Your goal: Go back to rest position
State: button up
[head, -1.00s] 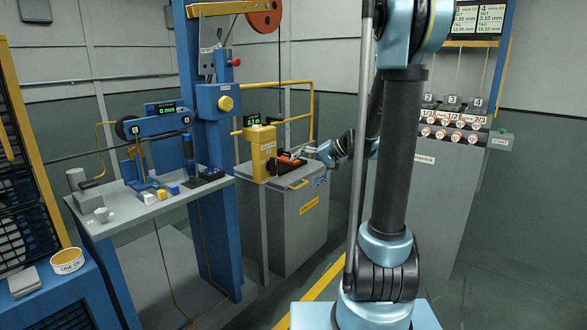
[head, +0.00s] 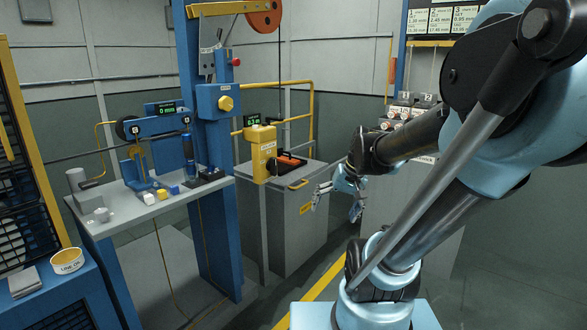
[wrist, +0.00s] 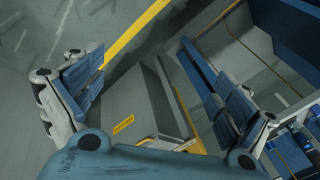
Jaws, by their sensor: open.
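My gripper (head: 338,201) hangs in front of the grey cabinet in the head view, pointing down, with its fingers spread apart. In the wrist view my gripper (wrist: 160,100) shows its two blue-padded fingers wide apart with nothing between them. My arm is folded across the right half of the head view and hides part of the labelled grey console behind it.
The grey cabinet (head: 300,222) carries an orange-and-black item (head: 289,162) beside a yellow box (head: 262,150). A grey bench (head: 150,208) holds small blocks and a blue device. A yellow floor line (head: 325,282) crosses open floor. A blue post (head: 215,240) stands left of the cabinet.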

jog(key=s+d+f+h, duration=0.3)
jog(key=s+d+f, duration=0.2)
jog(key=s, duration=0.4)
jog(key=shift+d+n, duration=0.3)
jog(key=shift+d, duration=0.5)
